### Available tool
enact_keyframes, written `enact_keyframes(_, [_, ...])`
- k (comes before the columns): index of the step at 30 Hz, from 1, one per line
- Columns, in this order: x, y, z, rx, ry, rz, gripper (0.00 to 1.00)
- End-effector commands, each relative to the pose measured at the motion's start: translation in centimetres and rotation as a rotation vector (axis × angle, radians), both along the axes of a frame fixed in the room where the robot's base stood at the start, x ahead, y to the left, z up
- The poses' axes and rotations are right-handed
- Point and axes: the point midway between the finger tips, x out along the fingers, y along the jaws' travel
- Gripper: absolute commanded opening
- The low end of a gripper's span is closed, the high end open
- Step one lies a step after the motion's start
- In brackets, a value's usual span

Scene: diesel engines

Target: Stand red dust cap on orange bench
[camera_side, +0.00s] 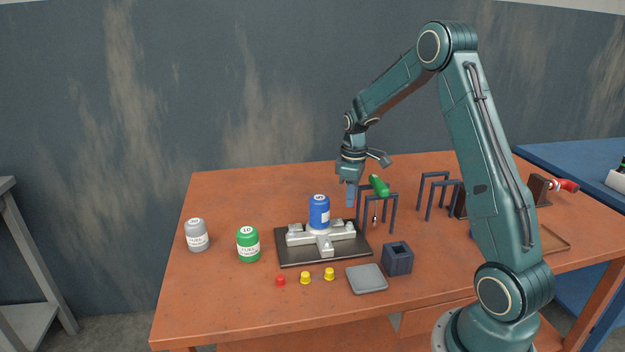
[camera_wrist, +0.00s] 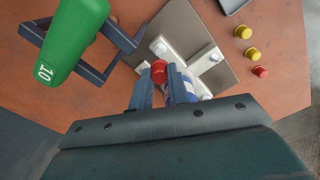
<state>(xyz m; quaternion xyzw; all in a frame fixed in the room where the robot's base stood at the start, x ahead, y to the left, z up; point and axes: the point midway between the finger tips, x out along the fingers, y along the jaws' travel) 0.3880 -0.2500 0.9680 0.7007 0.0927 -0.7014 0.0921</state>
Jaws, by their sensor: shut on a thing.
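My gripper (camera_side: 351,195) is above the orange bench (camera_side: 225,300), right of the blue canister and beside the green-handled tool. In the wrist view my gripper (camera_wrist: 158,88) is shut on a red dust cap (camera_wrist: 159,70), which sits between the fingertips. In the side view the held cap cannot be made out. A second red cap (camera_side: 280,281) stands on the bench near its front edge; it also shows in the wrist view (camera_wrist: 260,72).
Two yellow caps (camera_side: 306,277) (camera_side: 329,273) stand beside the loose red cap. A grey block on a dark plate (camera_side: 290,258) carries the blue canister (camera_side: 319,211). The green-handled tool (camera_side: 379,185) hangs in a rack. Green (camera_side: 248,244) and grey (camera_side: 196,235) canisters stand left; the front-left bench is clear.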

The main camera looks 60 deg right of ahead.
Motion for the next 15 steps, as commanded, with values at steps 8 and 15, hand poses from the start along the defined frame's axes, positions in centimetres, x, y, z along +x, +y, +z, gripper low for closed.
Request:
enact_keyframes(8, [0.1, -0.1, 5.4, -0.004, -0.007, 0.0, 0.0])
enact_keyframes(15, [0.1, -0.1, 11.1, -0.004, -0.006, 0.0, 0.0])
